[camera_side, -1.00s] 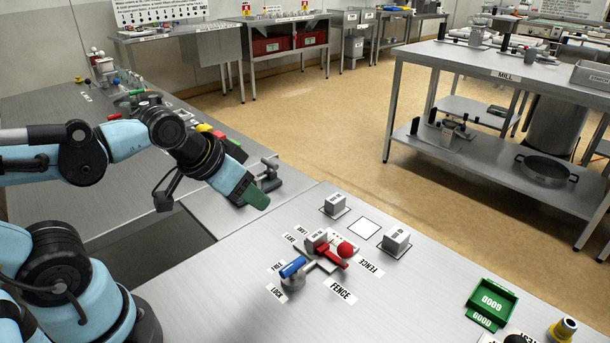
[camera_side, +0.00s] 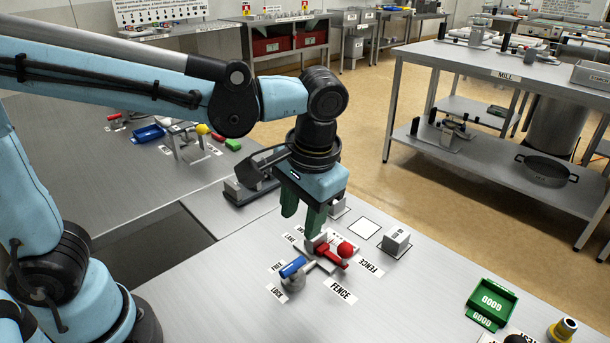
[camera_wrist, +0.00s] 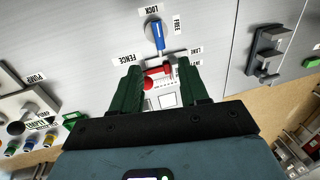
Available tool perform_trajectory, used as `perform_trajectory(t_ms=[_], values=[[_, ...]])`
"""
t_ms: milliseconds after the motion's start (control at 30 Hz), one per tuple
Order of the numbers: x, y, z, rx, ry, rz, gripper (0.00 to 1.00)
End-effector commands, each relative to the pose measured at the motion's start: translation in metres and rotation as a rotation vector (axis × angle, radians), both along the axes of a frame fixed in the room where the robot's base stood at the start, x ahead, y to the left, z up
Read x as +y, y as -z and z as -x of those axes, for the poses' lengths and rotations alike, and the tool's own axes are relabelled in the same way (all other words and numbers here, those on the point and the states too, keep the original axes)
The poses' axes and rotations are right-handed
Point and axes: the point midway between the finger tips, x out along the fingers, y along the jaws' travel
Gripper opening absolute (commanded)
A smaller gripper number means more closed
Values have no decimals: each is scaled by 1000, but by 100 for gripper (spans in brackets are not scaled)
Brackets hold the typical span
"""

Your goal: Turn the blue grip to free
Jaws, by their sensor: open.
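The blue grip (camera_side: 293,266) is a short lever on a grey pivot, beside the FREE and LOCK labels on the steel bench. In the side view its blue end points up and right. It also shows in the wrist view (camera_wrist: 158,35), between the LOCK label (camera_wrist: 152,10) and the FREE label (camera_wrist: 177,25). My gripper (camera_side: 300,222) has green fingers pointing down, behind the blue grip and above the red-handled fence fixture. In the wrist view the fingers (camera_wrist: 160,85) are apart with nothing held between them, and the blue grip lies beyond their tips.
A red ball-ended handle (camera_side: 345,249) stands close to the right of the blue grip. Grey blocks (camera_side: 397,240) sit behind it. A green GOOD tray (camera_side: 491,302) is at the right. Bare bench lies in front of the grip.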

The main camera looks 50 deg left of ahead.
Motion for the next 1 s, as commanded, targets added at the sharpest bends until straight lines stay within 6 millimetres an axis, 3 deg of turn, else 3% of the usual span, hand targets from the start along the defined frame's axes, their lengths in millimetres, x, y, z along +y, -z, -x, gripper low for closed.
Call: perform_trajectory(t_ms=[267,1000], values=[[-2,13,0,16,-4,-15,44],[17,107,0,14,-3,-13,44]])
